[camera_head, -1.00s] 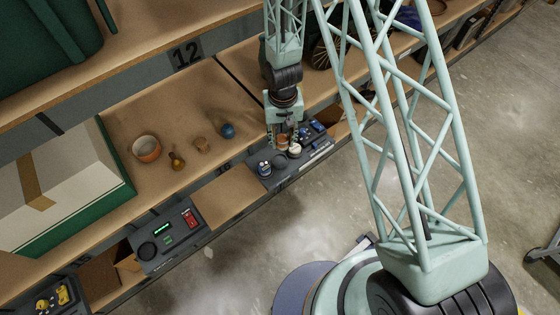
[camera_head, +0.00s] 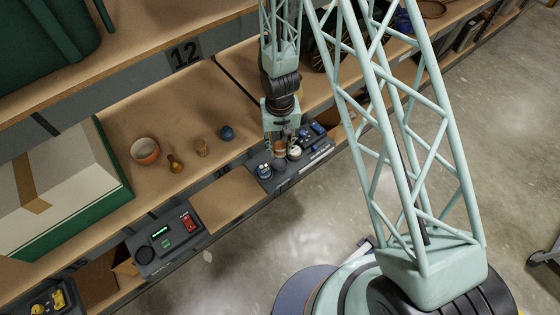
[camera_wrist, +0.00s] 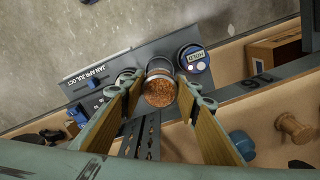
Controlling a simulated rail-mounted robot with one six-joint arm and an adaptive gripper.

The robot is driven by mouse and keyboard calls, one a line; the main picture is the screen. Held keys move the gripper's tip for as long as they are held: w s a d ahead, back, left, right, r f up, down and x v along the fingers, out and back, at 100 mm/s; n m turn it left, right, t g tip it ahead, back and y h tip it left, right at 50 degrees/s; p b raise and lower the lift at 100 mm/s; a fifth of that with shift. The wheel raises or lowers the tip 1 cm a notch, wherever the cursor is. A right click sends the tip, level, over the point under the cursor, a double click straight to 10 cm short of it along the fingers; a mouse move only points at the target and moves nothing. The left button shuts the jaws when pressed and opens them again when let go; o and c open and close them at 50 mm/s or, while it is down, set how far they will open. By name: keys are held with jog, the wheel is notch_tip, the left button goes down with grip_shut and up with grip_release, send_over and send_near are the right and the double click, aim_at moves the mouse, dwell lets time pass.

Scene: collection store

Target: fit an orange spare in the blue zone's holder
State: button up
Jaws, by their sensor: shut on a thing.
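My gripper (camera_head: 279,150) is over a dark grey panel (camera_head: 283,177) on the shelf's front edge. In the wrist view its two fingers (camera_wrist: 160,98) close around a round clear-rimmed canister with orange granules (camera_wrist: 159,92). The canister also shows as a small orange cylinder (camera_head: 279,154) under the gripper in the head view. A round blue device with a display (camera_wrist: 194,58) stands on the panel beside it. A pale round piece (camera_wrist: 127,76) is on the other side, partly behind a finger. The canister's lower end is hidden, so I cannot tell whether it is seated.
On the shelf lie an orange bowl (camera_head: 145,151), a brown bottle-like piece (camera_head: 175,164), a tan spool (camera_head: 201,147) and a blue ball (camera_head: 226,132). Another panel with a green display (camera_head: 160,231) is further left. A green-and-white box (camera_head: 70,190) stands at far left.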

aim_at(280, 147)
jog(key=shift+f+b, duration=2.1)
jog(key=shift+f, duration=0.25)
jog(key=shift+f, duration=0.1)
jog(key=shift+f+b, duration=1.75)
jog(key=shift+b, duration=0.05)
jog(key=shift+f+b, duration=0.3)
jog(key=o, duration=0.5)
jog(key=shift+c, duration=0.2)
jog(key=shift+o, duration=0.6)
jog(key=shift+r, duration=0.2)
jog(key=shift+r+p, duration=5.8)
jog(key=shift+r, duration=0.3)
jog(key=shift+r, duration=0.1)
